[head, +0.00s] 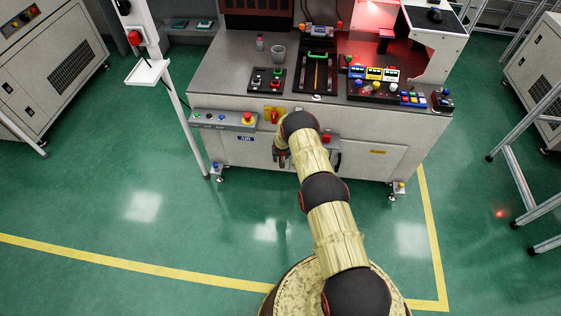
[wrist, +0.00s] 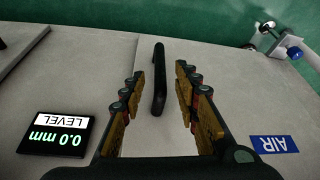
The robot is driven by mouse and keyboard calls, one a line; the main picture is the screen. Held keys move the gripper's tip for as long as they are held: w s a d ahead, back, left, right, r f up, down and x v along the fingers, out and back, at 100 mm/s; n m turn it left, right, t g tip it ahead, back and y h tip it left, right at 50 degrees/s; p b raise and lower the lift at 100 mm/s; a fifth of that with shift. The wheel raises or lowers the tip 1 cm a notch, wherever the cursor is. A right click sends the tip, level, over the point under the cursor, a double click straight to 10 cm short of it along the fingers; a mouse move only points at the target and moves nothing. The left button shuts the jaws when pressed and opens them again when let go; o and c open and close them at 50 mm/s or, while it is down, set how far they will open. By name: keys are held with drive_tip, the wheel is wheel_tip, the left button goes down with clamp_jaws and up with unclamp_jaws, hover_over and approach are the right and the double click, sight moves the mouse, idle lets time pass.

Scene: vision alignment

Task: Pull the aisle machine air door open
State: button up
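The aisle machine's air door (head: 222,143) is the grey front panel with a blue AIR label, closed flush as far as I can see. The label (wrist: 274,144) shows upside down at the lower right of the wrist view. A black upright bar handle (wrist: 159,78) lies between my fingertips in the wrist view, with clear gaps on both sides. My gripper (head: 281,158) is open in front of the panel in the head view, where my arm hides part of the door and this handle. Whether the fingers reach past the bar in depth, I cannot tell.
A second panel with a black handle (head: 337,162) is right of my arm. A LEVEL display (wrist: 60,135) reads 0.0 mm. A control box with a red button (head: 247,119) juts out above the air door. A white post (head: 186,130) stands left. The green floor in front is clear.

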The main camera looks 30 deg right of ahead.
drive_tip(key=b+x, duration=0.2)
drive_tip(key=x, duration=0.4)
drive_tip(key=shift+b, duration=0.35)
drive_tip(key=shift+c, duration=0.8)
clamp_jaws()
